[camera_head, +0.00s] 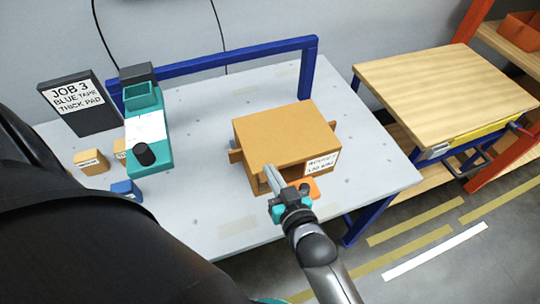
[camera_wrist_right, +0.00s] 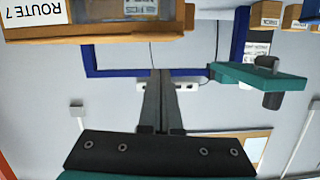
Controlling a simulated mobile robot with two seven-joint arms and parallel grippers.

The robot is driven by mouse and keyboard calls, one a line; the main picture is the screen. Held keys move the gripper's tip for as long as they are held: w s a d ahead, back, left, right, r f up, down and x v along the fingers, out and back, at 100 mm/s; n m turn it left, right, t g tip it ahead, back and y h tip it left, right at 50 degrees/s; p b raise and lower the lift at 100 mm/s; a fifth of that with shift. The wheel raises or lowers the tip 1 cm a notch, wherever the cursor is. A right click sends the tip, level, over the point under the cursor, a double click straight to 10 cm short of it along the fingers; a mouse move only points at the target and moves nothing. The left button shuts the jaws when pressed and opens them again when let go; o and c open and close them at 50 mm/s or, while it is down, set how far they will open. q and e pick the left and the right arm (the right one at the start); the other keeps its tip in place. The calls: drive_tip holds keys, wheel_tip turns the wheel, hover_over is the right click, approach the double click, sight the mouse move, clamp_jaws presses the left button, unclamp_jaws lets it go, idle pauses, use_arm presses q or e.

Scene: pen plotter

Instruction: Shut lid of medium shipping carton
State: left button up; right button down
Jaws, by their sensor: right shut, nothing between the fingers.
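The medium shipping carton (camera_head: 275,138) is a brown box on the grey table. Its top panel lies over the box, roughly level, and a dark gap shows below its near left edge. A small brown flap sticks out at the left side. My right gripper (camera_head: 268,169) is shut and empty at the carton's near side, its fingers pointing up; whether they touch the carton I cannot tell. In the right wrist view the carton (camera_wrist_right: 110,36) is at the upper left, beside the shut fingertips (camera_wrist_right: 163,72). My left gripper is not in view.
A teal device (camera_head: 150,155) and a "JOB 3" sign (camera_head: 80,112) stand left, near small boxes (camera_head: 91,161). An orange item (camera_head: 312,186) lies before the carton. A blue frame (camera_head: 230,62) runs behind. The table's right part is clear; a wooden-topped bench (camera_head: 440,85) stands beyond.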

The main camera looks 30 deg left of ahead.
drive_tip(key=v, duration=1)
drive_tip(key=shift+r+p, duration=0.2)
drive_tip(key=shift+p, duration=0.25)
drive_tip(key=s+d+f+m+g+h+b, duration=0.1)
drive_tip(key=d+f+h+b, duration=0.15)
drive_tip(key=d+f, duration=0.6)
drive_tip(key=d+f+m+g+h+b, duration=0.1)
drive_tip(key=d+f+m+h+b, duration=0.2)
drive_tip(key=f, duration=1)
drive_tip(key=s+d+f+h+b, duration=0.1)
drive_tip(key=d+f+h, duration=0.2)
drive_tip(key=d+f, duration=0.55)
drive_tip(key=s+d+f+m+g+h+b, duration=0.1)
drive_tip(key=s+d+f+g+h+b, duration=0.1)
drive_tip(key=s+d+f, duration=0.3)
drive_tip(key=s+d+f+m+g+h+b, duration=0.1)
drive_tip(key=s+d+f+m+g+b, duration=0.1)
drive_tip(key=s+f, duration=1.1)
drive_tip(key=s+d+g+b, duration=0.1)
drive_tip(key=s+d+g, duration=0.1)
drive_tip(key=s+d, duration=0.1)
drive_tip(key=shift+s+h, duration=0.35)
